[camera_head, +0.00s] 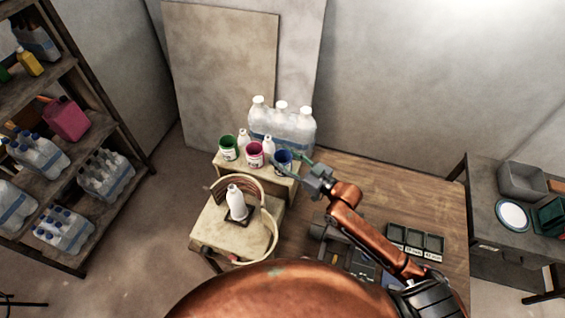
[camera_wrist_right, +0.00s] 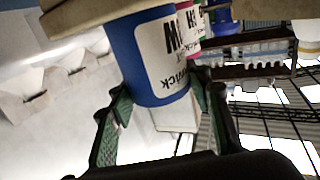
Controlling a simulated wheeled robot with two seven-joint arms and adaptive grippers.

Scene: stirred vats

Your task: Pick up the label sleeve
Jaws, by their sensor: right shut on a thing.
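A blue can (camera_head: 283,159) with a white printed label stands at the right end of a small wooden stand, beside a pink can (camera_head: 254,154) and a green can (camera_head: 229,148). My right gripper (camera_head: 301,165) is at the blue can's right side. In the right wrist view the picture is upside down, and the blue can (camera_wrist_right: 131,58) and its label (camera_wrist_right: 170,55) sit between the green fingers of my right gripper (camera_wrist_right: 160,100), shut on it. I cannot make out a label sleeve separate from the cans' labels. My left gripper is out of view.
Large white bottles (camera_head: 281,124) stand close behind the cans. A white bottle (camera_head: 236,202) stands on a wooden chair (camera_head: 212,235) in front. A wooden table (camera_head: 405,200) with dark trays (camera_head: 415,241) lies to the right. A bottle rack (camera_head: 75,140) is at left.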

